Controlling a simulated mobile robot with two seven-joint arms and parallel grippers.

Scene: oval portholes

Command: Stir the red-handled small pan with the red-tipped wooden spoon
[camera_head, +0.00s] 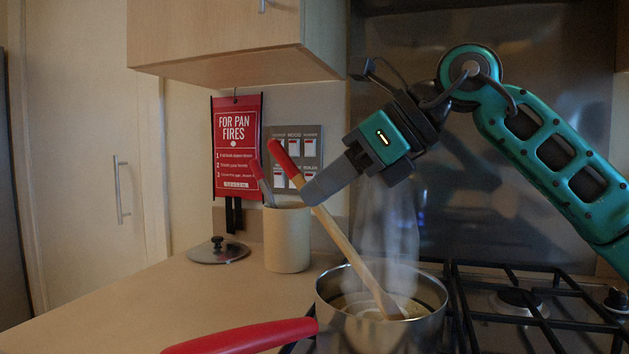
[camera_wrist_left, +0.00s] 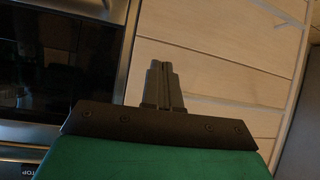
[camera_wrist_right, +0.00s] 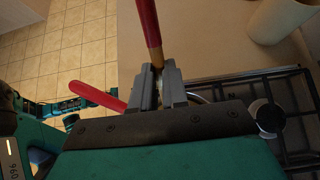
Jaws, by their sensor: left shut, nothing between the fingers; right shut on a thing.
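The small pan (camera_head: 381,327) is steel with a red handle (camera_head: 240,337) and stands on the hob, steam rising from it. The red-tipped wooden spoon (camera_head: 338,233) leans with its head down inside the pan and its red end up to the left. My right gripper (camera_head: 309,197) is shut on the spoon's shaft just below the red tip. The right wrist view shows the spoon (camera_wrist_right: 149,25) between the fingers (camera_wrist_right: 158,86). My left gripper (camera_wrist_left: 161,84) is shut and empty in front of pale drawer fronts; it is out of the head view.
A beige crock (camera_head: 287,240) with another red-ended utensil (camera_head: 262,182) stands behind the pan. A lid (camera_head: 218,251) lies on the counter left of it. Black hob grates (camera_head: 520,300) are to the right. The counter's left part (camera_head: 130,300) is clear. A wall cabinet (camera_head: 220,40) hangs above.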

